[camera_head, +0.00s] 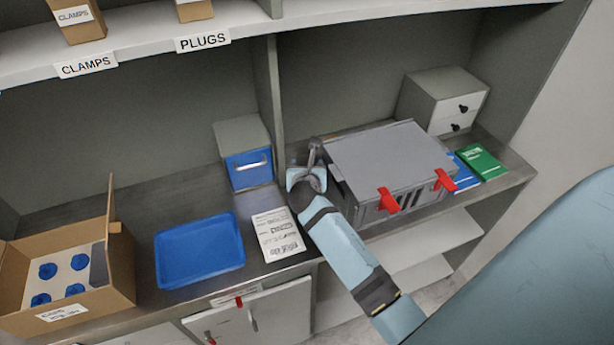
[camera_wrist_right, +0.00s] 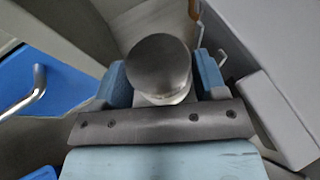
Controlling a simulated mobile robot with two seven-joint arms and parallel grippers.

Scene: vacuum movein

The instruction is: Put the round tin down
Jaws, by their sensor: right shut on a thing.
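The round tin (camera_wrist_right: 158,65) shows in the right wrist view as a dark grey disc-shaped top with a paler side below. My right gripper (camera_wrist_right: 163,82) is shut on it, with one light-blue finger on each side. In the head view my right gripper (camera_head: 308,178) is at the back of the worktop, between the blue-fronted box and the grey case. The tin is hard to make out there, and I cannot tell whether it touches the worktop. My left gripper is not in view.
The grey case (camera_head: 390,155) with red latches stands close right of my gripper. The blue-fronted box (camera_head: 248,165) is to the left. A printed sheet (camera_head: 278,234), a blue tray (camera_head: 199,250) and a cardboard box (camera_head: 120,265) lie further left. A shelf (camera_head: 130,55) runs above.

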